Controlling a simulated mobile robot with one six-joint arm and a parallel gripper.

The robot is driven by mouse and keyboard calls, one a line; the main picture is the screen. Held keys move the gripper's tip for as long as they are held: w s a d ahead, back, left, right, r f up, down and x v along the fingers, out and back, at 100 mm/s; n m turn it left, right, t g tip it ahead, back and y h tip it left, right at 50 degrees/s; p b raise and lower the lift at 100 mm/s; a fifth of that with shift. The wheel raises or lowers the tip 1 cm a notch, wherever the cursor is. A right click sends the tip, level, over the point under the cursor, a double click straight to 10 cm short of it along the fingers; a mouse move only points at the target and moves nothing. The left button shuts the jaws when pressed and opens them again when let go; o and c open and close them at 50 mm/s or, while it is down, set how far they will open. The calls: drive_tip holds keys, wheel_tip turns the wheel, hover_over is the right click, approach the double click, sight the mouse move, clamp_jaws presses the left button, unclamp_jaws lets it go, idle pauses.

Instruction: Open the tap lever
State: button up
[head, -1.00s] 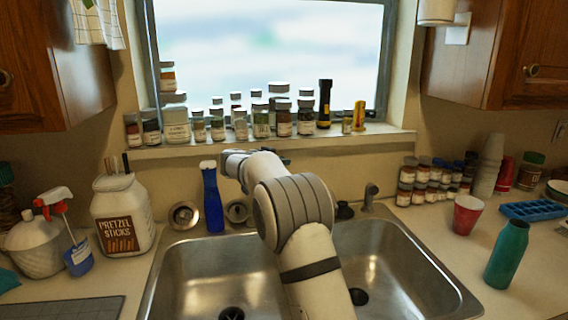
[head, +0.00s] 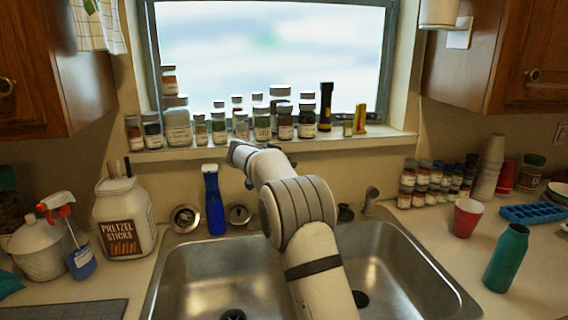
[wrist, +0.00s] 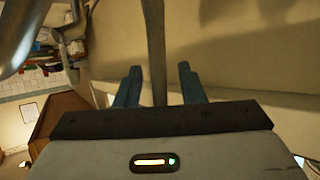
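In the wrist view my gripper (wrist: 160,68) has its two blue fingers apart. A thin, straight grey bar, which looks like the tap lever (wrist: 154,35), runs down between them, with a gap visible on each side. A curved metal piece, probably the tap spout (wrist: 22,35), shows at the upper left of that view. In the head view my arm reaches over the sink and hides the tap. Only a bit of blue finger shows beside my wrist there, behind the blue bottle's right side.
The double sink (head: 215,275) lies below my arm. A blue bottle (head: 215,205) stands close to its left, with a pretzel jar (head: 123,215) further left. A side sprayer (head: 371,197) stands right. Spice jars (head: 285,122) line the sill behind. A red cup (head: 467,217) and teal bottle (head: 506,257) stand right.

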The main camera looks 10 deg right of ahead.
drive_tip(key=b+v, duration=0.2)
drive_tip(key=v, duration=0.5)
drive_tip(key=shift+s+a, duration=0.25)
drive_tip(key=shift+r, duration=0.15)
drive_tip(key=s+d+f+n+g+y, duration=0.2)
drive_tip(key=s+d+n, duration=0.1)
drive_tip(key=s, duration=0.8)
drive_tip(key=s+d+f+n+g+y, duration=0.2)
drive_tip(key=s+y, duration=0.1)
drive_tip(key=s, duration=0.7)
drive_tip(key=s+a+f+n+g+y, duration=0.1)
drive_tip(key=s+f, duration=0.4)
drive_tip(key=s, duration=0.8)
drive_tip(key=s+a+f+n+y, duration=0.2)
drive_tip(key=s+f+n+y, duration=0.2)
drive_tip(key=s, duration=1)
wheel_tip(320, 180, down, 2)
drive_tip(key=shift+s+f+n+g, duration=0.15)
drive_tip(key=shift+s+n+g, duration=0.15)
drive_tip(key=shift+g, duration=0.1)
